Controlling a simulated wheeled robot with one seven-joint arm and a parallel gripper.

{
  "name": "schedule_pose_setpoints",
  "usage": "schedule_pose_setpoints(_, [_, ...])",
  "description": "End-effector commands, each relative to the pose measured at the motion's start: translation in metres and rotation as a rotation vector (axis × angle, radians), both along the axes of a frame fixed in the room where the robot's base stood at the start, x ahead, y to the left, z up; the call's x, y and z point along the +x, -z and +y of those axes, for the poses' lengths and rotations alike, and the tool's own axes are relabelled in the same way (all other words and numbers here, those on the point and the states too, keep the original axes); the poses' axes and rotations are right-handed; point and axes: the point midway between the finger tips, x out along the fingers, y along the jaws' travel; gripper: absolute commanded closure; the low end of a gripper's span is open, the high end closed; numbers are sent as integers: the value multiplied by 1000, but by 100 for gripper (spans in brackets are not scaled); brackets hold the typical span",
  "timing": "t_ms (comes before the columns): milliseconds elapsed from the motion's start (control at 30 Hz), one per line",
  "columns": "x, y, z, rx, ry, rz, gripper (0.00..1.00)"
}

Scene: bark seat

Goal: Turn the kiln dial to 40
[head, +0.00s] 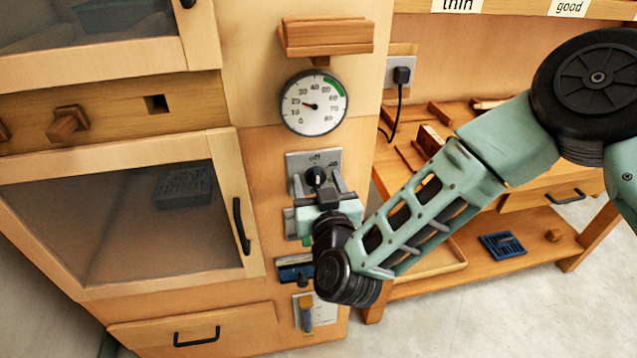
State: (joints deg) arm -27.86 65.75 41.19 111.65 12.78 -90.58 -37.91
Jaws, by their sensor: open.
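The kiln dial (315,177) is a small black knob on a grey plate (300,159) marked "off" at the top, with a partly covered number at its upper right. My gripper (318,183) is open, with one finger on each side of the knob. I cannot tell whether the fingers touch it. My gripper hides the lower part of the plate and its other marks. Above it, a round gauge (316,118) with numbers from 0 to 80 and a green band has its red needle pointing left, near 20.
A wooden ledge (325,37) juts out above the gauge. Below my gripper are a blue-grey fitting (295,270) and a lever switch (307,314). A glass-fronted door (130,215) with a black handle (241,226) is at left. A shelf bench (510,215) stands at right.

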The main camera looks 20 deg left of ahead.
Motion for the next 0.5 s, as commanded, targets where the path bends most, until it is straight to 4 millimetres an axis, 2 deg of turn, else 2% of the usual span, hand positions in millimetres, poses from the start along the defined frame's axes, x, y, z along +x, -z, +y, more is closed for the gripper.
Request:
schedule_pose_setpoints(33, [0,0,0,0,0,0,40])
schedule_pose_setpoints(67, [0,0,0,0,0,0,46])
schedule_pose_setpoints(200, [0,0,0,0,0,0,84])
schedule_pose_setpoints(500, [0,1,0,18,1,11,84])
